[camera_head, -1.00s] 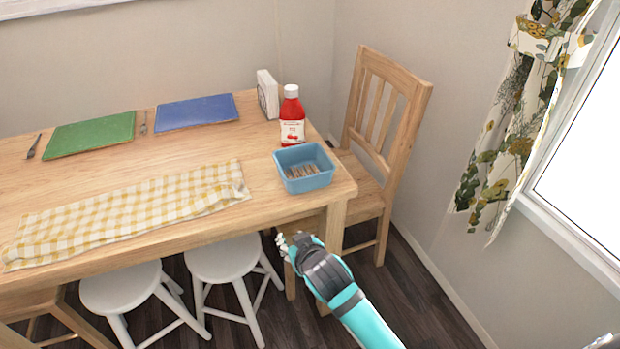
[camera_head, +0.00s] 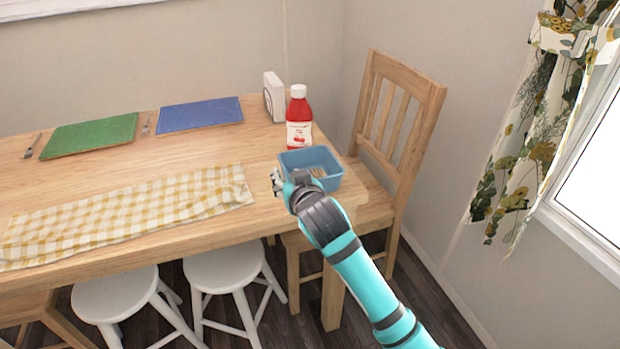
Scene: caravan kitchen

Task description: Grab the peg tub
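The peg tub (camera_head: 332,183) is a blue open box near the right end of the wooden table. Some brown pegs show inside it; the rest are hidden by my gripper and wrist. My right gripper (camera_head: 276,181) is at the tub's left front corner, in front of it in the picture. Its fingers are small here and I cannot tell whether they are apart or closed, or whether they touch the tub. My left gripper is not in view.
A red bottle (camera_head: 299,120) stands just behind the tub, with a white holder (camera_head: 274,97) beside it. A checked cloth (camera_head: 130,215) lies on the table (camera_head: 190,152) to the left. A wooden chair (camera_head: 399,128) stands close on the right; white stools (camera_head: 222,268) are below.

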